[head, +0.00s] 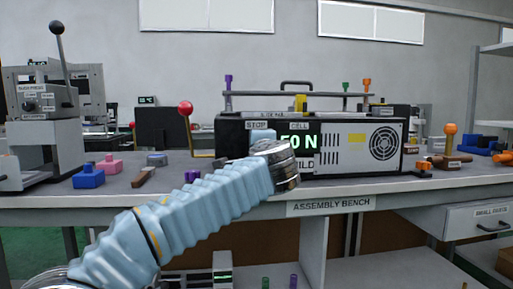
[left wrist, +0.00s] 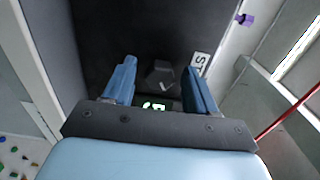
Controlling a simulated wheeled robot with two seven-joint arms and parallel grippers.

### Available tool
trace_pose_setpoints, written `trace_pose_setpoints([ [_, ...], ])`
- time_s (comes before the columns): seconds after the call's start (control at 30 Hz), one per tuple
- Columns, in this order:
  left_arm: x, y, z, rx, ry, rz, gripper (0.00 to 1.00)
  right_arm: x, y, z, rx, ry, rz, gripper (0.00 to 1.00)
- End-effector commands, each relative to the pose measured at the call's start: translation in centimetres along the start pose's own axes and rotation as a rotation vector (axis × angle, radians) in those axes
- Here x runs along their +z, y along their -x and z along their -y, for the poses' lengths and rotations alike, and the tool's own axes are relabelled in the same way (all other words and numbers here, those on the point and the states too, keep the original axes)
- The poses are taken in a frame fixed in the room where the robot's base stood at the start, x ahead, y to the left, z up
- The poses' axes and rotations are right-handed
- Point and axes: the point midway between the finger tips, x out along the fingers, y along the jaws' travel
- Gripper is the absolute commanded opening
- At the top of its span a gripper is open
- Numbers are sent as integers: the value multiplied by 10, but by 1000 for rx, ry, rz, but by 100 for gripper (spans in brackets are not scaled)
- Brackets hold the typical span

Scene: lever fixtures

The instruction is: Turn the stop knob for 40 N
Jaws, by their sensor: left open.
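The dark box with the STOP and CELL labels (head: 232,135) stands on the assembly bench. Its green display (head: 300,142) appears to read 50 N, partly covered by my left arm. In the left wrist view the dark faceted stop knob (left wrist: 160,76) lies between the blue fingers of my left gripper (left wrist: 160,80), which is open, with gaps on both sides. The STOP label (left wrist: 199,63) is beside the right finger. A small green readout (left wrist: 154,105) shows below the knob, partly hidden. In the head view my left wrist hides the knob. My right gripper is not in view.
A red-balled lever (head: 186,108) stands left of the box. A grey press (head: 40,125) with a black-knobbed lever is at the far left. Blue and pink blocks (head: 89,177) lie on the bench. An orange knob (head: 450,129) stands to the right.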

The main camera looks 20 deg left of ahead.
Motion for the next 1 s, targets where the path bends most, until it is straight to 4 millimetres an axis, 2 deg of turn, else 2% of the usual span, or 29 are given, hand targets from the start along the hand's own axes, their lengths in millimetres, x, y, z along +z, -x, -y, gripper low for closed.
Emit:
trace_pose_setpoints([
  [0.17,0,30,-1,-3,1,-4,57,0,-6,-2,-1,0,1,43],
  [0.4,0,90,0,-2,1,-4,57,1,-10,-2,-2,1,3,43],
  [0.6,0,123,0,0,1,-2,57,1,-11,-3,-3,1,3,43],
  [0.73,0,133,0,0,1,0,57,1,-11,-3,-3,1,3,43],
  [1.0,0,134,0,0,0,0,57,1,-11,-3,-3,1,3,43],
])
